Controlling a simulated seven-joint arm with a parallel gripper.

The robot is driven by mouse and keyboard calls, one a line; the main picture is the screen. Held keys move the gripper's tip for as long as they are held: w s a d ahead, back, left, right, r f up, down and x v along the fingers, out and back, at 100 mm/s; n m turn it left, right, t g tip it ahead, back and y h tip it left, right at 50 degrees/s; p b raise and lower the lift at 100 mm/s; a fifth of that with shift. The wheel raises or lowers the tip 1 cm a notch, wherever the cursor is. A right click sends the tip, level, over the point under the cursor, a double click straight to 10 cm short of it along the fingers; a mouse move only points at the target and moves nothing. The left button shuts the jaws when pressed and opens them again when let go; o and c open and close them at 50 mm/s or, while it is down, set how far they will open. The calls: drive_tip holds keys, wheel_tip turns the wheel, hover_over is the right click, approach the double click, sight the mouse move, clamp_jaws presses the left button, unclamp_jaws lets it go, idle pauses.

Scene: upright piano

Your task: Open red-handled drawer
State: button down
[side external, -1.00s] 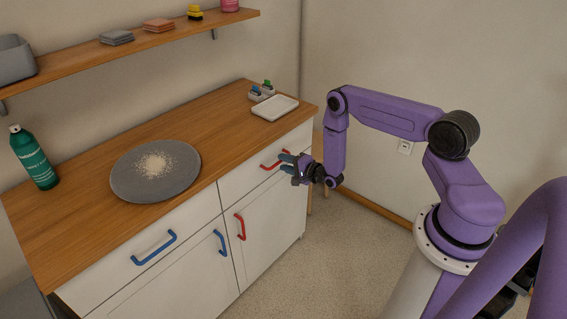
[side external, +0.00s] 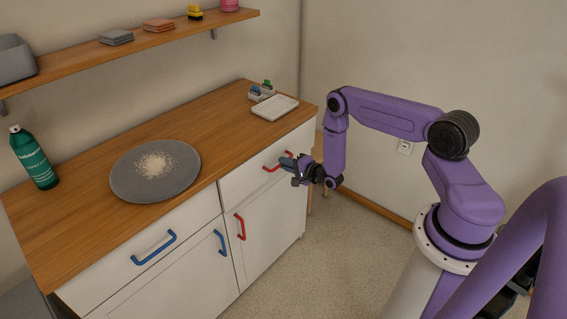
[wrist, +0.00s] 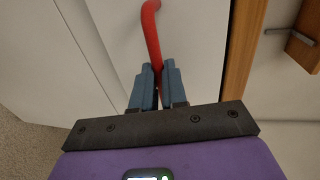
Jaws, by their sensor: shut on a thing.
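The red drawer handle (side external: 271,167) is a horizontal bar on the upper right drawer front (side external: 240,184) of the white cabinet. The drawer looks flush with the cabinet. My gripper (side external: 288,162) is at the right part of this handle, with its blue fingers shut on it. In the wrist view, the red handle (wrist: 151,30) runs down between the fingertips (wrist: 158,72), and its lower end is hidden by them.
A red door handle (side external: 240,226) sits below, with blue handles (side external: 154,247) to the left. The wooden countertop (side external: 225,118) holds a grey plate (side external: 130,185), a white tray (side external: 274,107) and a green bottle (side external: 36,160). Floor in front of the cabinet is clear.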

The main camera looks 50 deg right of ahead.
drive_tip(key=f+v, duration=0.2)
drive_tip(key=v, duration=1.1)
drive_tip(key=shift+s+f, duration=0.3)
drive_tip(key=shift+f, duration=0.05)
drive_tip(key=c, duration=1.2)
unclamp_jaws()
drive_tip(key=shift+s+r, duration=0.45)
drive_tip(key=shift+r, duration=0.8)
drive_tip(key=shift+s+r, duration=0.5)
drive_tip(key=shift+r, duration=0.8)
drive_tip(key=shift+s+r, duration=0.45)
drive_tip(key=shift+r, duration=0.8)
drive_tip(key=shift+o, duration=0.2)
